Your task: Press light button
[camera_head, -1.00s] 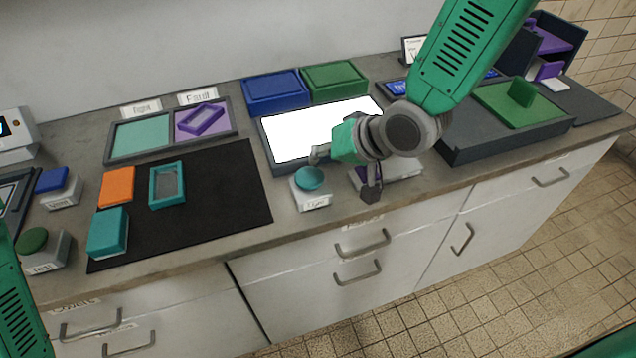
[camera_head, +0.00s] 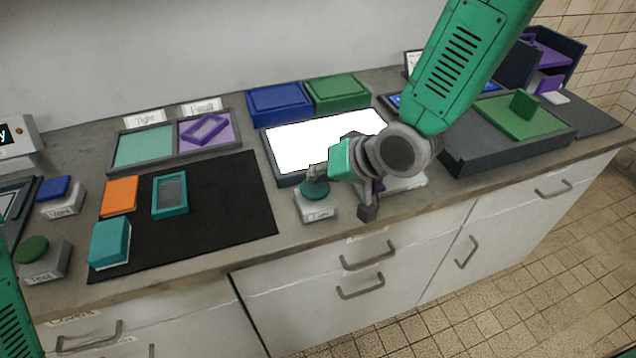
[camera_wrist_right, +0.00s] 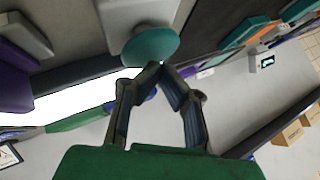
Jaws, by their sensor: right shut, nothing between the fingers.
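The light button is a teal round cap (camera_head: 314,190) on a small white labelled box (camera_head: 317,210), at the counter's front in front of the lit white panel (camera_head: 322,141). My right gripper (camera_head: 318,174) is shut and empty, with its fingertips at the top of the cap in the head view. In the right wrist view the shut fingertips (camera_wrist_right: 160,66) meet at the edge of the teal cap (camera_wrist_right: 151,46); I cannot tell whether they touch it. My left gripper is not in view; only a piece of my left arm shows at the left edge.
Left of the button lies a black mat (camera_head: 225,205) with an orange block (camera_head: 119,196) and teal pieces. A green button (camera_head: 33,249) and a blue button (camera_head: 53,188) stand farther left. A dark tray (camera_head: 505,140) is at right.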

